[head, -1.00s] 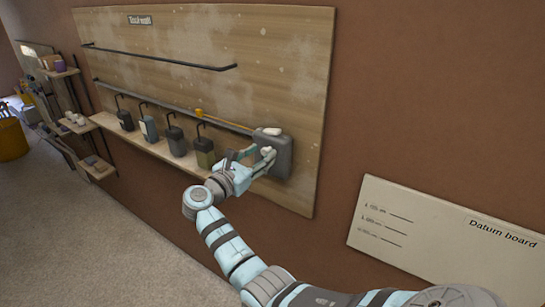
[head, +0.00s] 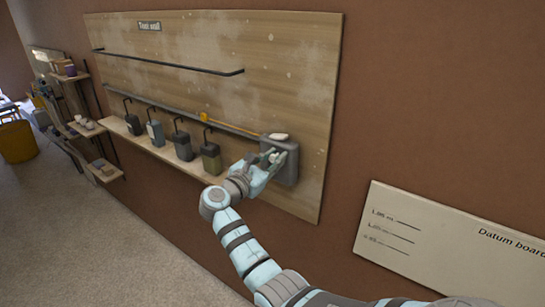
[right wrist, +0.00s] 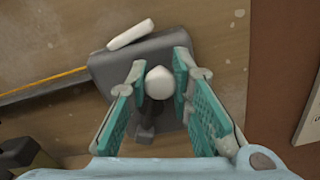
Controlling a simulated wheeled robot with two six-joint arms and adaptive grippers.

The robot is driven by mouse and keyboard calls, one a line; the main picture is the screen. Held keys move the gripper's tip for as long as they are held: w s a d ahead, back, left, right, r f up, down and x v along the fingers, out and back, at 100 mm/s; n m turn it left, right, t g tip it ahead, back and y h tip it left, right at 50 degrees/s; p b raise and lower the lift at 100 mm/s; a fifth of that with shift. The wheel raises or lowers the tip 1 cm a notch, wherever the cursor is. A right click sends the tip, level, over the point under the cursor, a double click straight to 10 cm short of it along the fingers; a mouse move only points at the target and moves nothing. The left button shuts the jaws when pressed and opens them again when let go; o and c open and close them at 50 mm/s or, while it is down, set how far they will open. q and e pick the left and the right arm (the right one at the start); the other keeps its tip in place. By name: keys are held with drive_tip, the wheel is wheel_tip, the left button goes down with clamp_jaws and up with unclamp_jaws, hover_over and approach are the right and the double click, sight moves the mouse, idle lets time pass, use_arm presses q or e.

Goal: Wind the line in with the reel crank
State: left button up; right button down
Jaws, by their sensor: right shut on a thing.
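The reel is a grey box (head: 287,172) on the lower right of the wooden test wall; it also shows in the right wrist view (right wrist: 110,70). Its crank has a white knob (right wrist: 159,83) standing out from the front. An orange line (head: 235,127) runs left from the reel to a yellow-orange end piece (head: 204,117). My right gripper (head: 272,160) is at the front of the reel. In the right wrist view its teal fingers (right wrist: 160,80) are shut on the knob, one on each side. My left gripper is out of view.
A white bar (head: 278,136) sits on top of the reel. Several hooked canisters (head: 184,147) stand on a ledge (head: 160,152) to its left. A datum board (head: 450,240) is on the wall at right. The floor at left (head: 110,240) is clear.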

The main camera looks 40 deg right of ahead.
drive_tip(key=c, duration=1.4)
unclamp_jaws()
drive_tip(key=shift+a, duration=0.2)
drive_tip(key=v, duration=0.7)
drive_tip(key=shift+a, duration=0.15)
